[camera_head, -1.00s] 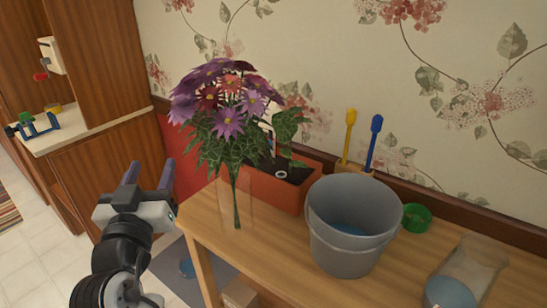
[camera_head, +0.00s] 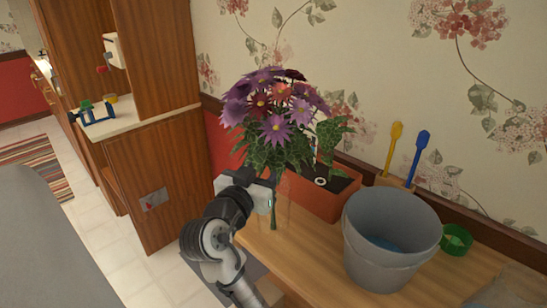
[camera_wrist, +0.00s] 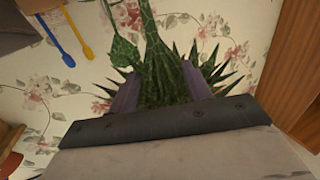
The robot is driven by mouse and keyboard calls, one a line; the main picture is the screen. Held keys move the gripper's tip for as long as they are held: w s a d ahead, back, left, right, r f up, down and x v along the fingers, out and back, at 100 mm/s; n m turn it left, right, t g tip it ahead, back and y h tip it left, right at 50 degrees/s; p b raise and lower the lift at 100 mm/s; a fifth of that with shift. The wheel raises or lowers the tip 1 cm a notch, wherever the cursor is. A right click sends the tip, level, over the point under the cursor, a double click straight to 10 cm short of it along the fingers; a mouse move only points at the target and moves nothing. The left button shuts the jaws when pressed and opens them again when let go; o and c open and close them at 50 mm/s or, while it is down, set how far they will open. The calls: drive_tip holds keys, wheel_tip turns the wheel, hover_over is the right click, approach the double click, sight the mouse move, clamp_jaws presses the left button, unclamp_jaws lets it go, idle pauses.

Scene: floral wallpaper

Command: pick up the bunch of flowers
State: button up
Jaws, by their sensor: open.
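A grey bucket (camera_head: 385,255) is to the right on the table (camera_head: 315,262). Yellow (camera_head: 393,140) and blue (camera_head: 420,150) brushes and a green ring (camera_head: 456,240) are behind it. A wooden cabinet (camera_head: 155,185) stands left.

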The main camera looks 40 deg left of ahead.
sight(271, 160)
drive_tip(key=p+x, duration=0.1)
drive_tip(key=x, duration=0.3)
drive_tip(key=shift+d+r+p, duration=0.1)
drive_tip(key=shift+r+p, duration=0.05)
drive_tip(key=shift+p, duration=0.25)
drive_tip(key=shift+w, duration=0.5)
clamp_jaws()
